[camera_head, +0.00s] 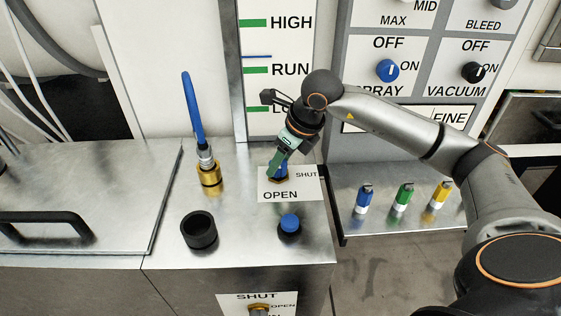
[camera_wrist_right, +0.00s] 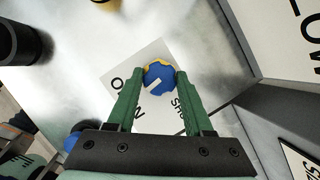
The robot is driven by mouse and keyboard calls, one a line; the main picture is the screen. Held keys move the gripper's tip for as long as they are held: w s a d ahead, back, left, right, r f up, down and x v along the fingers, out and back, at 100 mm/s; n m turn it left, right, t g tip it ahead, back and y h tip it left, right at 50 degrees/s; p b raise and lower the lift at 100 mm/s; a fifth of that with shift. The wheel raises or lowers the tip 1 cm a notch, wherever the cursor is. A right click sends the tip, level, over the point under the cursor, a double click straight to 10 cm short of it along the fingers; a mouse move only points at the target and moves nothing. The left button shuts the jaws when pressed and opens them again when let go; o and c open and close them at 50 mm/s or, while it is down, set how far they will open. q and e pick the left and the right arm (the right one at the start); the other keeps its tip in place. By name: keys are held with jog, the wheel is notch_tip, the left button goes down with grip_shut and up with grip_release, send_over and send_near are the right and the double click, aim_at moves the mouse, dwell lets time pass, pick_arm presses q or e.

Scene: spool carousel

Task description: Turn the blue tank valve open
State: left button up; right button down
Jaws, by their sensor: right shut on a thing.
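The blue tank valve is a round blue knob (camera_wrist_right: 158,78) with a short white mark and some yellow at its far edge. It sits on a white plate (camera_head: 290,185) lettered OPEN and SHUT, on the metal bench top. My right gripper (camera_wrist_right: 157,80) is shut on the knob, one green finger on each side. In the wrist view the white mark slants toward the lower left, the side of the OPEN lettering. In the head view my right gripper (camera_head: 277,167) reaches down from above and hides most of the knob. My left gripper is not in view.
A blue wand in a brass fitting (camera_head: 208,172), a black cup (camera_head: 199,230) and a blue-capped button (camera_head: 289,222) stand on the bench. A shelf at right holds blue (camera_head: 364,198), green (camera_head: 404,195) and yellow (camera_head: 440,194) pieces. A switch panel stands behind.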

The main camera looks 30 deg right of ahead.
jog(key=shift+m, duration=0.6)
jog(key=shift+m+h, duration=0.3)
jog(key=shift+c, duration=1.4)
grip_release()
jog(key=shift+r, duration=0.1)
